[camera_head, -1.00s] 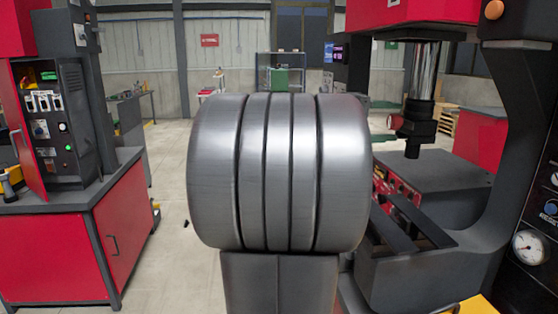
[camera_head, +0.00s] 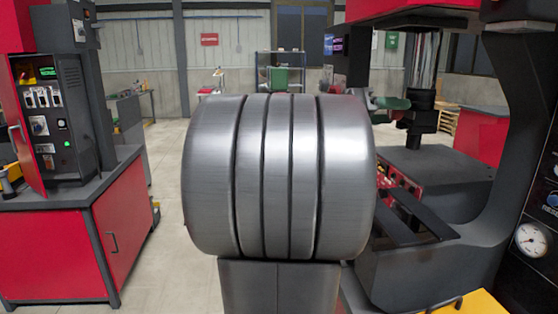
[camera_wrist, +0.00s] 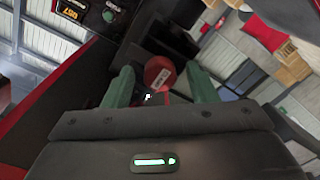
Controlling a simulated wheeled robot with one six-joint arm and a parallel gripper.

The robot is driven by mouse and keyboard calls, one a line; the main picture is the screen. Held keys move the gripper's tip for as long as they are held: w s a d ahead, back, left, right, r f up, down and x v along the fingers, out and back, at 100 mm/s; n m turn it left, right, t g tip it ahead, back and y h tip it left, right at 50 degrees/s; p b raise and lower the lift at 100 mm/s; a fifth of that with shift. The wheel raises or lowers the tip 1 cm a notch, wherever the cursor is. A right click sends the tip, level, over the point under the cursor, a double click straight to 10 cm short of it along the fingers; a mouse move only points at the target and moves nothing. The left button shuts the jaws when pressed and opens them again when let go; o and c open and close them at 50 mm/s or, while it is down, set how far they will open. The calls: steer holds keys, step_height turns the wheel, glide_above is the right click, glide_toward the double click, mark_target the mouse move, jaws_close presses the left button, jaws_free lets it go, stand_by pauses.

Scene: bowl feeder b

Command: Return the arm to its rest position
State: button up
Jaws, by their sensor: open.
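My gripper (camera_wrist: 160,88) shows in the wrist view with two green fingers spread apart. A red round piece with a pale label (camera_wrist: 158,72) shows between and beyond the fingers. Whether it touches them is hard to tell, but the fingers do not close on it. In the head view a large grey ribbed part of my own arm fills the middle and hides much behind it. A small green piece shows at its right edge, in front of the press; I cannot tell whether it is my finger.
A red and black press (camera_head: 440,215) with a dark bed stands close on the right, its gauge (camera_head: 530,238) at the edge. A red cabinet with a control box (camera_head: 75,245) stands on the left. Clear floor (camera_head: 165,190) lies between the cabinet and my arm.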

steer(key=shift+m+p, duration=0.7)
steer(key=shift+m, duration=1.2)
